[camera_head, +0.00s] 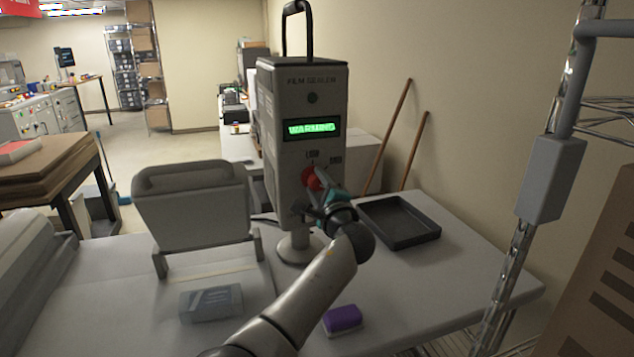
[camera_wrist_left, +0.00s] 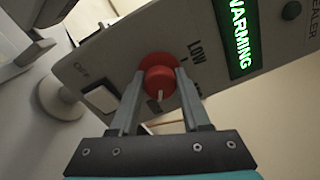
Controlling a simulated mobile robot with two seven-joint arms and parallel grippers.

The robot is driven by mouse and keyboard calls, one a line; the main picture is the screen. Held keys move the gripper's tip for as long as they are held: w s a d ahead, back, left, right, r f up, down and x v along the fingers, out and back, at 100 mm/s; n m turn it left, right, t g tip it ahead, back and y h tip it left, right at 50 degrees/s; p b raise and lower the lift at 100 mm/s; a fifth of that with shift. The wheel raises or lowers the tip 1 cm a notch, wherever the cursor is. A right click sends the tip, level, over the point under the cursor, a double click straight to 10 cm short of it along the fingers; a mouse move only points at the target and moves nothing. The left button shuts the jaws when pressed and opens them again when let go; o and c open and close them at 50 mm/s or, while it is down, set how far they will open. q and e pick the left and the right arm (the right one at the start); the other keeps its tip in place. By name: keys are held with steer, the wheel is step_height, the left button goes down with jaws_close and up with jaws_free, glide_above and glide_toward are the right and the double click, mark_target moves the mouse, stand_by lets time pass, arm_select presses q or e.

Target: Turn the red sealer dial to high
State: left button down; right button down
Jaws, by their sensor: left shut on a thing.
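The film sealer (camera_head: 303,105) is a tall grey box on a round foot on the table, with a black handle on top. Its green display reads "WARMING". The red dial (camera_head: 311,178) is on its front below the display. In the left wrist view the red dial (camera_wrist_left: 158,80) sits between the two fingers of my left gripper (camera_wrist_left: 160,92), which is shut on it. A pale pointer mark shows on the dial's lower side. The label "LOW" is readable; another label is partly hidden by a finger. My left gripper also shows in the head view (camera_head: 318,188). My right gripper is not in view.
A black tray (camera_head: 399,222) lies on the table (camera_head: 470,262) right of the sealer. A purple block (camera_head: 342,320) and a grey packet (camera_head: 211,302) lie in front. A grey stand-like device (camera_head: 194,208) is at left, and a metal rack post (camera_head: 515,240) at right.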

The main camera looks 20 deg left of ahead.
arm_select(q)
steer(key=shift+r, duration=0.25)
steer(key=shift+c, duration=2)
jaws_free()
steer(key=shift+f, duration=0.15)
steer(key=shift+d, duration=0.1)
steer(key=shift+s+d+f, duration=0.15)
steer(key=shift+s+d, duration=0.15)
steer(key=shift+s, duration=0.15)
steer(key=b+v, duration=0.2)
steer(key=v, duration=1.2)
steer(key=shift+b, duration=0.35)
steer(key=shift+s, duration=0.1)
